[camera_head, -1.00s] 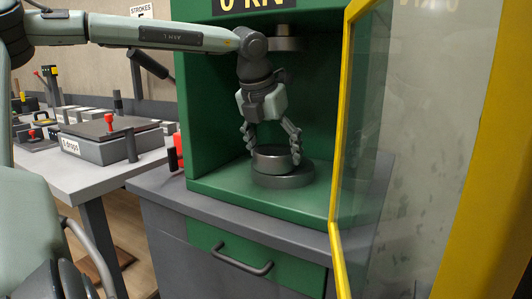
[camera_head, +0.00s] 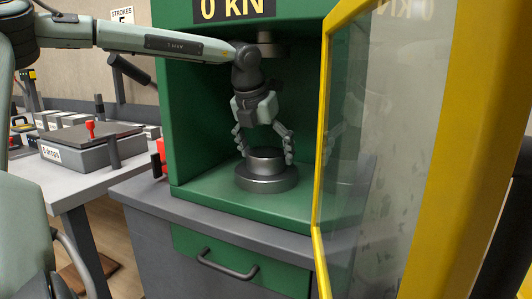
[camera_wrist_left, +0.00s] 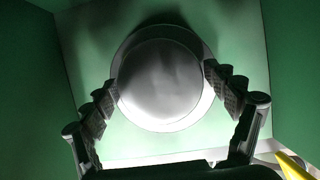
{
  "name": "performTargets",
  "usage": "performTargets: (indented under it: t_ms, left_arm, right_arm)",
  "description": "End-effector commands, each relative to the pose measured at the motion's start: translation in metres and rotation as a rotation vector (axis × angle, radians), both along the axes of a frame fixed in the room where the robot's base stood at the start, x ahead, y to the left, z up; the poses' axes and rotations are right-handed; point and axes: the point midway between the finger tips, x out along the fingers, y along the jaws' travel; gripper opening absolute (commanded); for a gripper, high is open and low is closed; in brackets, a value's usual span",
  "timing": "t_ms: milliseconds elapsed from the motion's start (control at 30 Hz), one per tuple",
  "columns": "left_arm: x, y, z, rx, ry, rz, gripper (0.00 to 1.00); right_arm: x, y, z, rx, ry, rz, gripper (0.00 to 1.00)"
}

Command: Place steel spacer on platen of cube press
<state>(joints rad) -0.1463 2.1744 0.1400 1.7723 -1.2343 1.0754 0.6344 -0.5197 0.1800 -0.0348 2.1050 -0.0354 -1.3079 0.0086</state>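The steel spacer (camera_head: 266,161) is a short grey cylinder resting on the round lower platen (camera_head: 266,180) inside the green cube press (camera_head: 184,120). My left gripper (camera_head: 263,157) is open above and around the spacer, its fingers spread to either side with gaps. In the left wrist view the spacer (camera_wrist_left: 160,82) shows as a bright disc over the slightly larger platen (camera_wrist_left: 206,52), a little off-centre in that view. The left gripper's fingers (camera_wrist_left: 168,100) stand apart on both sides there. My right gripper is not in view.
The yellow-framed clear door (camera_head: 322,150) stands open at the right of the press. The upper platen (camera_head: 271,47) hangs above my left wrist. A table (camera_head: 70,178) at the left bears a grey box (camera_head: 82,151) labelled drops. A drawer handle (camera_head: 228,265) is below.

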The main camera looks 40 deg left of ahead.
Motion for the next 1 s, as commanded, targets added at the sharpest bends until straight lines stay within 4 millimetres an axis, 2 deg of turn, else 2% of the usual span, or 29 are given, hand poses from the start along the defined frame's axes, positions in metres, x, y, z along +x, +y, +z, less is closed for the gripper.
performTargets:
  t_ms: [367,533,1000]
  left_arm:
    - [0.0,0.0,0.001,0.0,-0.001,0.0,0.99]
    - [-0.004,-0.001,0.011,0.002,-0.003,0.0,0.99]
    - [-0.084,-0.027,0.01,0.001,-0.005,-0.002,0.99]
  right_arm:
    - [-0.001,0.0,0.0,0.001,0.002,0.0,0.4]
    - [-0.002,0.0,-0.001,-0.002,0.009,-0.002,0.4]
    - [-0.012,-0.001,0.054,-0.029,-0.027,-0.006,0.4]
